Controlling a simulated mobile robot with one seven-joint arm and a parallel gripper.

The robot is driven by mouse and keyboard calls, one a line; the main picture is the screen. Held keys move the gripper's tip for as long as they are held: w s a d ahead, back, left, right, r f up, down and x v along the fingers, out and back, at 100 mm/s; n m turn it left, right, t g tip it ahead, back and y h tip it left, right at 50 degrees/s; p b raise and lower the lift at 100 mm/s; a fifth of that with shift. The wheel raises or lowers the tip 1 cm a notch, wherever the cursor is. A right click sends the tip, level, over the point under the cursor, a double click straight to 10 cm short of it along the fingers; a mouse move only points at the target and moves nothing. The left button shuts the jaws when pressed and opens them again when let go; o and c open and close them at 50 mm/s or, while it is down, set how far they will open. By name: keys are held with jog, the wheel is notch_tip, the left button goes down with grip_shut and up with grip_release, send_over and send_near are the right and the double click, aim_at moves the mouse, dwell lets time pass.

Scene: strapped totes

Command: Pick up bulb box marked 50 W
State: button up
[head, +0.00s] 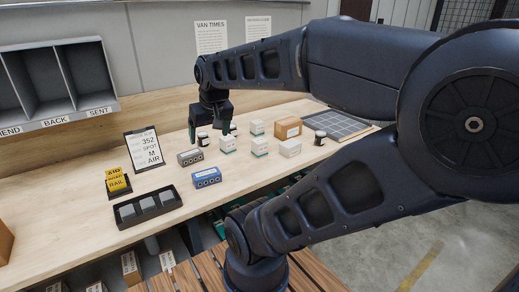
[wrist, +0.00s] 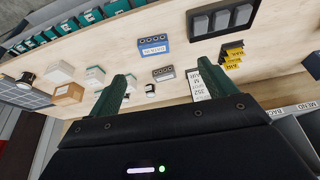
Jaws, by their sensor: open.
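Several small white boxes, some with green bands, stand on the wooden bench in the head view: one at the left (head: 227,144), one at the back (head: 257,127), one in front (head: 259,147) and one at the right (head: 290,148). Their print is too small to read, so I cannot tell which is marked 50 W. White boxes also show at the left of the wrist view (wrist: 60,71). My gripper (head: 208,128) hangs over the bench, left of these boxes. In the wrist view its two green fingers (wrist: 162,80) are apart with nothing gripped.
Dark jars (head: 203,139) (head: 320,138), a brown carton (head: 288,127), a grey block (head: 190,157) and a blue block (head: 207,177) stand nearby. A dark tray (head: 148,208), yellow packs (head: 117,181) and a sign (head: 144,148) are left. Bare bench lies in front of the boxes.

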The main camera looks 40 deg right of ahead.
jog(key=w+d+f+m+g, duration=0.1)
jog(key=w+d+m, duration=0.4)
jog(key=w, duration=0.4)
jog(key=m+g+h, duration=0.4)
jog(key=m, duration=0.8)
send_near(259, 140)
jog(key=s+f, duration=0.1)
jog(key=shift+d+f+m+h, duration=0.25)
jog(key=shift+f+m+h, duration=0.05)
jog(key=shift+f, duration=0.15)
jog(key=x, duration=0.4)
jog(key=shift+w+d+f, duration=0.1)
jog(key=shift+f, duration=0.1)
jog(key=shift+w+x, duration=0.1)
jog(key=shift+x, duration=1.4)
jog(key=shift+w+x, duration=0.15)
jog(key=shift+x, duration=1.3)
jog(key=shift+f, duration=0.1)
jog(key=shift+c, duration=0.2)
jog(key=c, duration=1.1)
